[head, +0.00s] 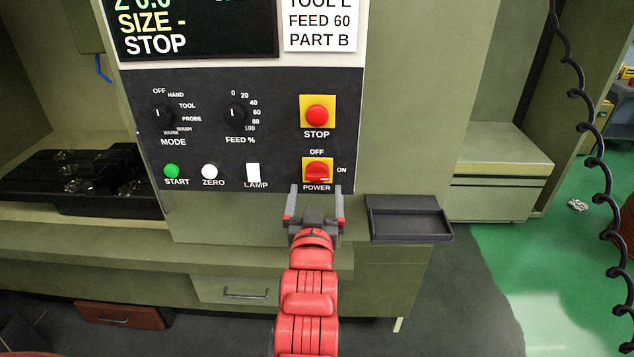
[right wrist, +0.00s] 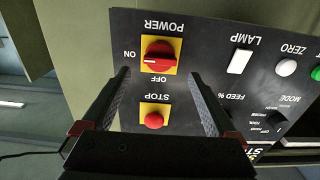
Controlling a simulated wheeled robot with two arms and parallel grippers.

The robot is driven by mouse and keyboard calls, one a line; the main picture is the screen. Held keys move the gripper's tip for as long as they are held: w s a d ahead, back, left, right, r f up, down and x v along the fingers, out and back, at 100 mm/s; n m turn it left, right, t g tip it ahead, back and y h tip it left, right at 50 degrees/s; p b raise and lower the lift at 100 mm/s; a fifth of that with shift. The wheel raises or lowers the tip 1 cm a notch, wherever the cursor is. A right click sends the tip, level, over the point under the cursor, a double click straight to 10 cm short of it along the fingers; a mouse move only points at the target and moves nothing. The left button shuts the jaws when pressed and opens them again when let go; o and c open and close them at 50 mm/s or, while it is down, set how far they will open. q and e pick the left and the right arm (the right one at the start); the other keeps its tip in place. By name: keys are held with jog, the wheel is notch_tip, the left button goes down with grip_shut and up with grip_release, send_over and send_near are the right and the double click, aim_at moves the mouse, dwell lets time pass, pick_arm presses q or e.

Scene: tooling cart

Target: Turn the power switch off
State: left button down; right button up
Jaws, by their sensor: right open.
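The power switch (head: 317,171) is a red rotary knob on a yellow plate, low on the dark control panel (head: 275,130). OFF is printed above it and ON to its right. In the right wrist view the picture is upside down, and the white mark on the power switch (right wrist: 158,56) points toward ON. My right gripper (head: 317,190) is open and empty, just below and in front of the knob. In the right wrist view my right gripper (right wrist: 160,75) has its fingers spread to either side of the switch, apparently not touching it. My left gripper is out of view.
The red STOP button (head: 317,114) sits above the switch. The LAMP rocker (head: 253,173), ZERO button (head: 210,171) and START button (head: 171,171) are to the left. A dark tray (head: 408,218) stands right of the gripper. A coiled black cable (head: 590,130) hangs far right.

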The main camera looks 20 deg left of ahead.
aim_at(317, 177)
jog(key=b+x, duration=0.1)
jog(key=x, duration=0.5)
jog(key=c, duration=1.3)
jog(key=shift+c, duration=0.2)
